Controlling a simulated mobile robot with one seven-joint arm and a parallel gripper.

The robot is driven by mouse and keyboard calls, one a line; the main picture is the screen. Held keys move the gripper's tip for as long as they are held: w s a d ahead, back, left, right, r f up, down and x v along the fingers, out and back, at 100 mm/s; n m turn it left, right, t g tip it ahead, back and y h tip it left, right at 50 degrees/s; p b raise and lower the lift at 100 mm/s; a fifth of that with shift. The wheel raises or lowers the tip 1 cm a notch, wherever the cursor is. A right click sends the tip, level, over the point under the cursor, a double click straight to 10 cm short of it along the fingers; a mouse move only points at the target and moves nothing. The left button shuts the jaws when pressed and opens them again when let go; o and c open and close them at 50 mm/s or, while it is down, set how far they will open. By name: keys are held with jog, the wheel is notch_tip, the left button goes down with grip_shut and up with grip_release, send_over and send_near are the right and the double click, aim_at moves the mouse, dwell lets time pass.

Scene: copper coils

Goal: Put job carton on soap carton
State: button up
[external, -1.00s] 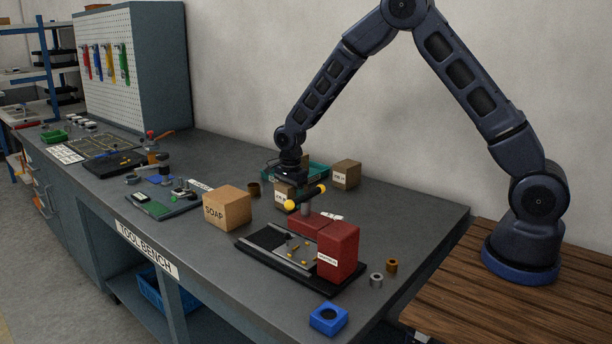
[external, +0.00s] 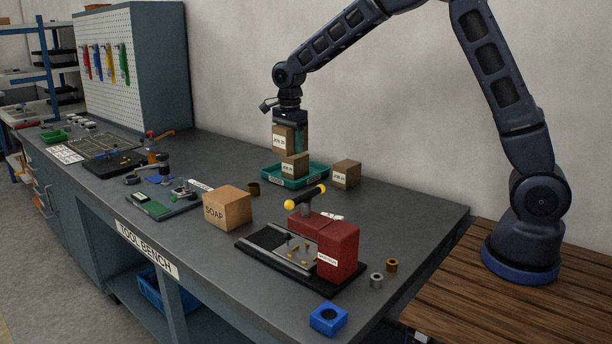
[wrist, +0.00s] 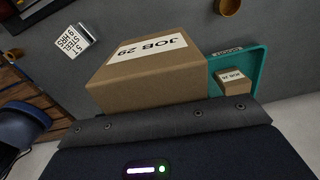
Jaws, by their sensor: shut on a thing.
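My gripper (external: 290,121) points down above the teal tray and is shut on a brown job carton (external: 283,138), held raised off the tray. In the wrist view the held carton (wrist: 150,82) fills the middle, its label reading JOB 29. The soap carton (external: 227,209), a larger tan box marked SOAP, stands on the bench to the left and nearer the camera, apart from my gripper. Its top is bare.
The teal tray (external: 313,171) holds another small job carton (external: 295,166); a further carton (external: 346,174) stands right of it. A red machine (external: 338,250) with a yellow-ended handle (external: 305,197) stands right of the soap carton. A small brown cup (external: 254,189) stands behind it.

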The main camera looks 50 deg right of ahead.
jog(key=shift+w+a+r, duration=0.1)
jog(key=shift+a+r, duration=0.05)
jog(key=shift+r, duration=0.3)
jog(key=w+a+r, duration=0.3)
jog(key=a, duration=0.2)
jog(key=w+a+r, duration=0.3)
jog(key=a, duration=0.3)
notch_tip(320, 180, up, 3)
jog(key=n, duration=0.1)
send_over(226, 194)
notch_tip(226, 194, down, 20)
jog(key=shift+r, duration=0.25)
jog(key=shift+f, duration=0.15)
jog(key=o, duration=1.1)
notch_tip(226, 194, up, 12)
jog(key=shift+r, duration=0.25)
